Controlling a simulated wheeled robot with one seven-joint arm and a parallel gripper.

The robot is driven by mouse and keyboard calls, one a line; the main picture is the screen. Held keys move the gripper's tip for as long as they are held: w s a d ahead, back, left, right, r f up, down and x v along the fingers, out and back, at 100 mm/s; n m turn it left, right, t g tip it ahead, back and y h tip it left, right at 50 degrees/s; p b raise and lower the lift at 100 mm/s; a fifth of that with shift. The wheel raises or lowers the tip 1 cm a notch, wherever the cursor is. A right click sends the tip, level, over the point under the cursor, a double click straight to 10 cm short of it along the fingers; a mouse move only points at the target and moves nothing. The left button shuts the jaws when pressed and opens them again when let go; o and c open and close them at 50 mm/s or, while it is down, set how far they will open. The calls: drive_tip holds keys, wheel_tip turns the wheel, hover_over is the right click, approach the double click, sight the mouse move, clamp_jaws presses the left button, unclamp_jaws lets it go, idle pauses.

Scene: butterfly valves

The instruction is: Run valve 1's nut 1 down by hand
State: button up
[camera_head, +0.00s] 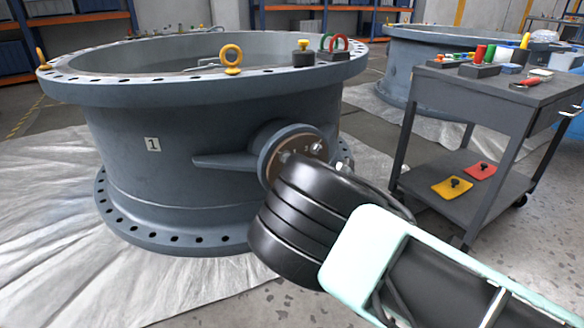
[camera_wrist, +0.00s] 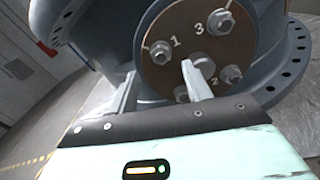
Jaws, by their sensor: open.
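Valve 1 (camera_head: 235,175) is a large grey ring body with a "1" label (camera_head: 152,144). Its round side flange (camera_head: 268,158) faces my arm. In the wrist view the brown flange face (camera_wrist: 185,60) carries several nuts on studs, with painted numbers. Nut 1 (camera_wrist: 160,53) sits beside the number 1, at the upper left of the face. Nut 3 (camera_wrist: 221,22) is at the upper right and nut 2 (camera_wrist: 231,75) at the lower right. My gripper (camera_wrist: 159,69) is open and empty, its fingertips before the flange below nut 1. My arm hides the gripper in the head view.
A grey cart (camera_head: 482,90) at the right holds coloured tools, with yellow (camera_head: 452,188) and red (camera_head: 481,171) plates on its lower shelf. A second valve (camera_head: 405,75) stands behind it. Eyebolts and shackles sit on valve 1's top rim. White sheeting (camera_head: 40,220) covers floor at left.

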drive_tip(key=b+x, duration=0.2)
drive_tip(key=x, duration=0.5)
drive_tip(key=shift+a, duration=0.15)
drive_tip(key=shift+w, duration=0.15)
drive_tip(key=c, duration=1)
